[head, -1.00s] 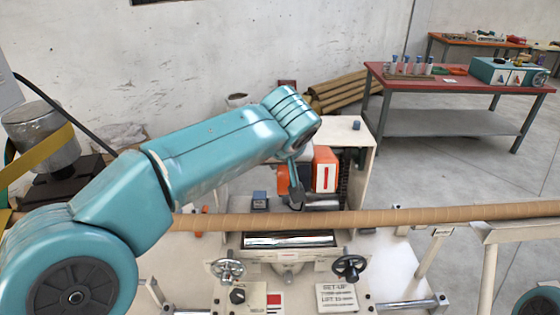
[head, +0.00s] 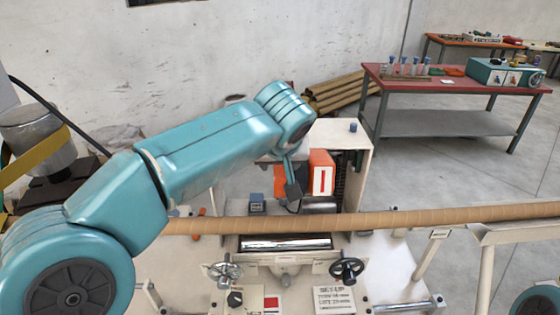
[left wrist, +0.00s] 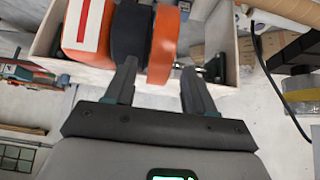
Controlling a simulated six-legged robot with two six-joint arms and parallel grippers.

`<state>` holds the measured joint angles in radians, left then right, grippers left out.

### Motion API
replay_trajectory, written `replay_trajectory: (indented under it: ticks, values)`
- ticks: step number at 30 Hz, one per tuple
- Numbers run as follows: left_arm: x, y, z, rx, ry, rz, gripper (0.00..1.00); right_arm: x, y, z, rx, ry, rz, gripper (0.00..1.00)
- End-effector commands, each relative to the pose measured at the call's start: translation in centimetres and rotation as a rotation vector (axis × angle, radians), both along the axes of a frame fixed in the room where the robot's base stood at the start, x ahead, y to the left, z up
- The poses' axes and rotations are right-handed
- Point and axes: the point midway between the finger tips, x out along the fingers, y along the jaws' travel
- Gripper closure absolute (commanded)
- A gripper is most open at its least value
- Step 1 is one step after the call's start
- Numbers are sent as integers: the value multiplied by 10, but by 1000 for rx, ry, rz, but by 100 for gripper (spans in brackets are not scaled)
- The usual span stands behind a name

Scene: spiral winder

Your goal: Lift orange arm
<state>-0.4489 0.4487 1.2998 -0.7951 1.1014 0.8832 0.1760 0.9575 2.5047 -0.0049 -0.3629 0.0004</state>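The orange arm (head: 322,172), an orange block with a white label and red stripe, stands on the winder behind the paper tube. In the left wrist view its orange and dark rounded parts (left wrist: 163,45) sit at the top, just past the fingertips. My left gripper (left wrist: 158,66) is open, its two dark fingers apart with the rounded orange part ahead between them. In the head view my left gripper (head: 293,188) is beside the orange arm's left side. I cannot tell whether it touches. My right gripper is not in view.
A long brown paper tube (head: 430,217) runs across the winder in front of the orange arm. Two handwheels (head: 346,269) and a set-up sign (head: 334,298) are at the front. A cream panel (head: 352,140) stands behind. A red-topped table (head: 450,83) is farther right.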

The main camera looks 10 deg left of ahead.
Motion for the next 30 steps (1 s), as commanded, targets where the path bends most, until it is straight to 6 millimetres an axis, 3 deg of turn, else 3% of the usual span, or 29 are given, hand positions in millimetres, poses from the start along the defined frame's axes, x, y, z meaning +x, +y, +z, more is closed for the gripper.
replay_trajectory:
  ticks: [8, 21, 30]
  values:
    - [-7, -3, 9, 1, 0, -1, 46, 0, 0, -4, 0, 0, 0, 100]
    - [-71, -22, 99, -2, -3, -3, 46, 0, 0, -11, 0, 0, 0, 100]
    - [-94, -27, 129, 0, 0, 0, 46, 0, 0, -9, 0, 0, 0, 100]
